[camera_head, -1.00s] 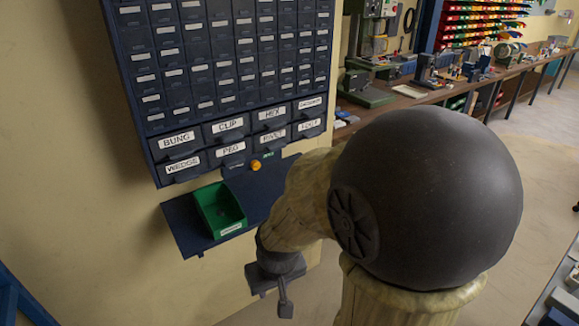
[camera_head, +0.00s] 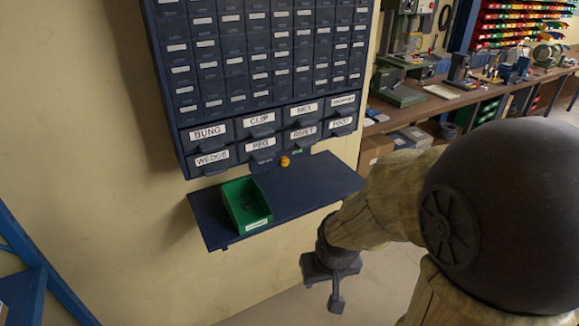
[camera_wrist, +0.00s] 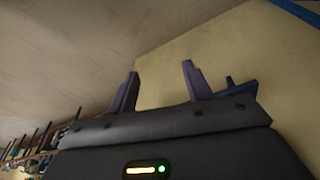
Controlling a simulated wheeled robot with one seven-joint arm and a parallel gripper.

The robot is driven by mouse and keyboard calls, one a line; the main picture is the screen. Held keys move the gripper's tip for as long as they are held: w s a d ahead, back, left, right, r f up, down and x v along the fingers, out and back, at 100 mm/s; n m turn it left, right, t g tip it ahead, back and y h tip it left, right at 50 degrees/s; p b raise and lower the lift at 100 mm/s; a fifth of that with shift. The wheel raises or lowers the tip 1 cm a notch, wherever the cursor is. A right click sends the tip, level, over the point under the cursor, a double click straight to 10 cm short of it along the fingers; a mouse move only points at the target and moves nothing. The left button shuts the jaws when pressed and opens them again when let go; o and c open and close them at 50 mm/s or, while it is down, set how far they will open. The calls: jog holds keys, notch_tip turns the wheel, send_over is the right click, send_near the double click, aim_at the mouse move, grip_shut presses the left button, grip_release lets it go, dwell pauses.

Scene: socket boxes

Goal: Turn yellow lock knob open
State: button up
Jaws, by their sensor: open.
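The yellow lock knob (camera_head: 285,161) sticks out below the lower drawers of the dark blue drawer cabinet (camera_head: 186,150), just above the shelf. My gripper (camera_head: 334,285) hangs below and to the right of the knob, lower than the shelf's front edge and apart from it. In the wrist view my gripper (camera_wrist: 157,84) shows two fingers standing apart with nothing between them. The knob is not in the wrist view.
A blue shelf (camera_head: 315,180) juts out under the cabinet and carries a green bin (camera_head: 246,204). A workbench (camera_head: 440,105) with machines stands at the back right. A blue frame (camera_head: 40,280) is at the lower left.

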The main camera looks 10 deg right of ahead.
aim_at(286, 163)
jog(key=w+d+n+t+y+b, duration=0.2)
jog(key=w+n+t, duration=0.4)
jog(key=w, duration=0.5)
jog(key=w+d+r+n+t+y+b, duration=0.1)
jog(key=w+d+n+t+y+b, duration=0.2)
jog(key=w+n+t, duration=0.4)
jog(key=w+t, duration=0.1)
jog(key=w, duration=0.4)
jog(key=shift+w+y, duration=0.25)
jog(key=shift+y, duration=0.05)
jog(key=shift+r, duration=0.1)
jog(key=p+x, duration=0.4)
jog(key=x, duration=1.3)
jog(key=shift+w+p, duration=0.25)
jog(key=shift+p, duration=0.1)
jog(key=c, duration=1)
